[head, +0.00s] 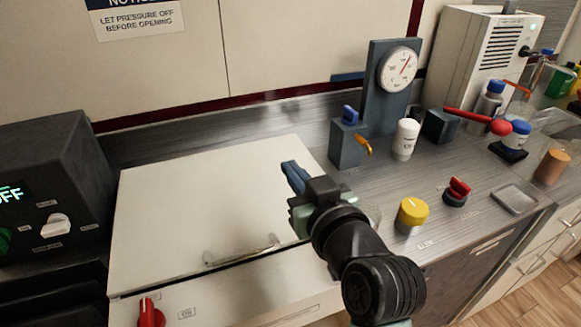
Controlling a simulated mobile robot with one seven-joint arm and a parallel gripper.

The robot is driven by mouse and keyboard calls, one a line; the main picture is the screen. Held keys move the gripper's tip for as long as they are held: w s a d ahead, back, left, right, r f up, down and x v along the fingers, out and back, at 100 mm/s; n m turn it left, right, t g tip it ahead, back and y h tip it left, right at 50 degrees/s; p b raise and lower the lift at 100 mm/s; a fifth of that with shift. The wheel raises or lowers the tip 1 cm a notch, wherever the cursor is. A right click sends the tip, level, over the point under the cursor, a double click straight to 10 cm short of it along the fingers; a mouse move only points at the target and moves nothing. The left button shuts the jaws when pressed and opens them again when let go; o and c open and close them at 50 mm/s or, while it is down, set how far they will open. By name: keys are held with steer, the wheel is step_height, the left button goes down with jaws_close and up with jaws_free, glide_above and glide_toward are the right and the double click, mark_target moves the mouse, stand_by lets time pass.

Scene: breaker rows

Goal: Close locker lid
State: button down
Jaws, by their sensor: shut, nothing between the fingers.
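The locker lid (200,205) is a wide cream panel set in the counter at the left, with a thin curved handle (242,250) near its front edge. It lies flat or nearly flat. A dark line shows between its front edge and the cream front panel (250,300); I cannot tell if the lid is fully down. My gripper (290,168), with blue fingers, is shut and empty over the lid's right part, fingers pointing away from me. Whether it touches the lid is unclear. My gripper and arm hide part of the lid's right front corner.
A red knob (150,314) sits on the front panel. A dark box with an OFF display (45,190) stands left. Right of the lid are a gauge on a post (398,70), a white bottle (405,139), a yellow knob (412,212) and a red switch (458,190).

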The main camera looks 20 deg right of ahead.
steer(key=shift+s+f+b, duration=0.25)
steer(key=shift+f+b, duration=0.05)
steer(key=shift+f, duration=0.25)
steer(key=s+p, duration=0.2)
steer(key=s, duration=0.8)
steer(key=w+a+r+t, duration=0.25)
steer(key=a+r, duration=0.25)
steer(key=r, duration=0.6)
steer(key=w+a+r+t, duration=0.1)
steer(key=a+r+t, duration=0.3)
steer(key=r, duration=0.8)
steer(key=s+a+r+t+p, duration=0.2)
steer(key=r+p, duration=0.3)
steer(key=r, duration=0.7)
steer(key=s+a+r+t+p, duration=0.2)
steer(key=s+a+r+p, duration=0.2)
steer(key=r, duration=0.8)
steer(key=s+p, duration=0.1)
steer(key=p, duration=0.1)
steer(key=shift+a+r+t+p, duration=0.2)
steer(key=shift+t+p, duration=0.1)
steer(key=shift+t, duration=0.05)
